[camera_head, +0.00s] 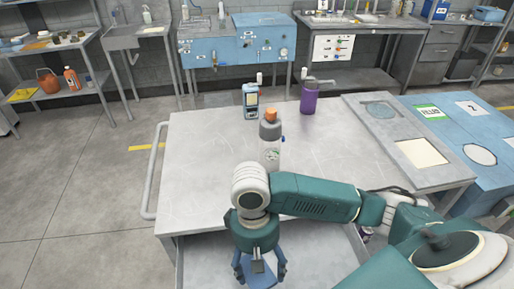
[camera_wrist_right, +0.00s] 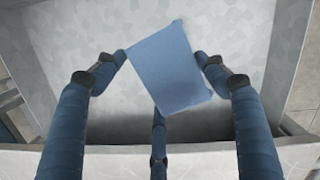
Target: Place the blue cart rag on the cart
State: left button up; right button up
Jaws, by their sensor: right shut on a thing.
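The cart (camera_head: 200,180) has a grey metal top and a side handle; an open drawer or lower tray (camera_head: 205,262) shows at its near side. My right gripper (camera_head: 259,278) points down over that tray, below the level of the top. In the right wrist view, the blue rag (camera_wrist_right: 172,70) is a flat square tilted between the fingertips of my right gripper (camera_wrist_right: 161,58). The gripper is shut on the rag, with a corner at the left fingertip. My left gripper is out of view.
A panel with cut-outs (camera_head: 385,125) lies at the right. The left part of the top is clear.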

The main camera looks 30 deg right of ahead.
aim_at(355, 163)
jog(key=k+l+u, duration=0.1)
jog(key=l+u, duration=0.3)
jog(key=k+l+u, duration=0.2)
jog(key=l+u, duration=0.2)
jog(key=k+l+u, duration=0.25)
jog(key=k+l, duration=0.45)
jog(key=l, duration=0.35)
jog(key=k+l+u, duration=0.2)
jog(key=k+l, duration=0.6)
jog(key=l, duration=0.1)
